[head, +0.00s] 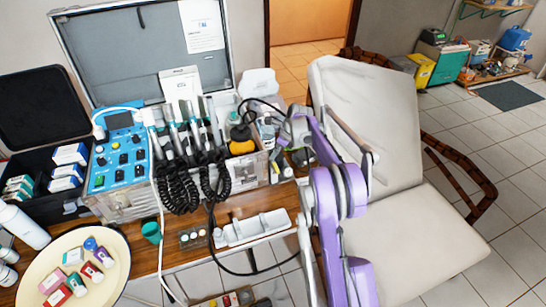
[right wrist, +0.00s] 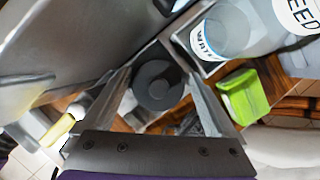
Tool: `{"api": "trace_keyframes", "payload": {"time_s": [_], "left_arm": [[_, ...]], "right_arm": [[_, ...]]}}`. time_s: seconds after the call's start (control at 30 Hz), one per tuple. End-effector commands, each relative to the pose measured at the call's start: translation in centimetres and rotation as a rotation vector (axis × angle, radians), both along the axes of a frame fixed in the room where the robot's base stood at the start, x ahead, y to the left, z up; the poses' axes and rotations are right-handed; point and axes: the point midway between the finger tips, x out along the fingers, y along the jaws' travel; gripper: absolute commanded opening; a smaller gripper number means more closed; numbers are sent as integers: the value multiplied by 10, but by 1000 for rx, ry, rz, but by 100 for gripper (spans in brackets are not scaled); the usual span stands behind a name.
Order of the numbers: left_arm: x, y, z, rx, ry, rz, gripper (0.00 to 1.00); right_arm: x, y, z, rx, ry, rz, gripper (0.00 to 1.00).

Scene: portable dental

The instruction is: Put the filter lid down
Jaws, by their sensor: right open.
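My right gripper (right wrist: 158,72) is open in the right wrist view, its two fingers spread on either side of a dark round disc (right wrist: 158,88), which looks like the filter lid. I cannot tell whether the fingers touch it. In the head view, my purple right arm reaches to the right end of the open dental case (head: 135,203); its gripper there is small and partly hidden among the items, and the lid cannot be made out. My left gripper is not in view.
In the right wrist view, a bottle labelled WATER (right wrist: 222,40) and a green block (right wrist: 243,95) are close on the right. In the head view, a white tray (head: 250,230) lies in front of the case, a round cream tray (head: 40,260) stands front left, and a chair (head: 410,230) is right.

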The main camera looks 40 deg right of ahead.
Motion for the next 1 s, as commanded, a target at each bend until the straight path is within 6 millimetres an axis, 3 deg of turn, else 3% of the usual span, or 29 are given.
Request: {"api": "trace_keyframes", "payload": {"time_s": [0.2, 0.43, 0.6, 1.0], "left_arm": [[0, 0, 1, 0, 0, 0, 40], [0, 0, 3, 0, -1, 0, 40], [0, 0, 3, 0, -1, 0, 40], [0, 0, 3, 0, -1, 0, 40]], "right_arm": [[-17, -9, 47, -1, -1, -3, 92], [-30, -15, 81, 0, 0, -1, 92], [-33, -17, 90, 0, 0, 0, 92], [-33, -17, 90, 0, 0, 0, 92]]}}
